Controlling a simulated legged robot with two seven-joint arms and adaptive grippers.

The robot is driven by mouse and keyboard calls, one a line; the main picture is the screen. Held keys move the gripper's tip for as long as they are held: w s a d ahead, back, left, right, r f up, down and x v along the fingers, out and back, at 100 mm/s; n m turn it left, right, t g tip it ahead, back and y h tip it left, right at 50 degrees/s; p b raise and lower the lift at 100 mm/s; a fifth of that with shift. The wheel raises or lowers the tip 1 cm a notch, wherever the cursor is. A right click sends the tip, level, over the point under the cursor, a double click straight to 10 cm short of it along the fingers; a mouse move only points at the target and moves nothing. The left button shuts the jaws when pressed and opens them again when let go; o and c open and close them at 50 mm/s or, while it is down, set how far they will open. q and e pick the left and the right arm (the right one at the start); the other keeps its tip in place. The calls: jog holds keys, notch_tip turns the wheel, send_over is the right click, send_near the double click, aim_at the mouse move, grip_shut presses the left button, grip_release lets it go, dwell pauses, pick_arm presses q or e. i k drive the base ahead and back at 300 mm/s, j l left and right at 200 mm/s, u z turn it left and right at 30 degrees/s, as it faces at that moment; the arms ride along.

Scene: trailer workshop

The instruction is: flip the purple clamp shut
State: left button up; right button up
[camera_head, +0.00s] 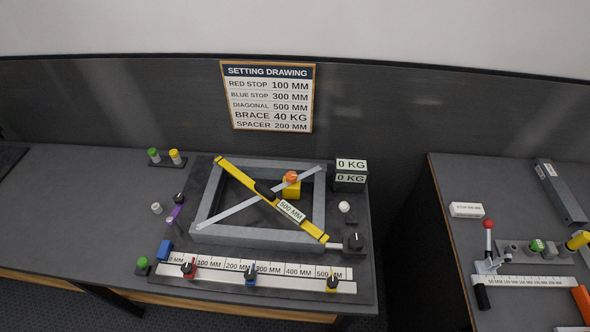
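The purple clamp (176,212) is a small purple piece at the left edge of the dark fixture board, left of the grey square frame (207,205). A small pale-tipped part (170,220) is beside it at its lower left. The clamp is too small in view to tell whether its lever is up or down. Neither of my grippers is in view.
A yellow bar (240,180) marked 500 MM lies diagonally across the frame. A ruler rail (300,284) with red, blue and yellow stops runs along the front. A black knob (179,198) is just behind the clamp. The left tabletop (75,200) is clear.

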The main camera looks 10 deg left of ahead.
aim_at(179, 198)
jog(key=u, duration=1.45)
jog(key=i+j+z, duration=0.15)
jog(key=j+z, duration=0.3)
jog(key=i+j+z, duration=0.1)
jog(key=j+z, duration=0.6)
jog(key=j, duration=2.9)
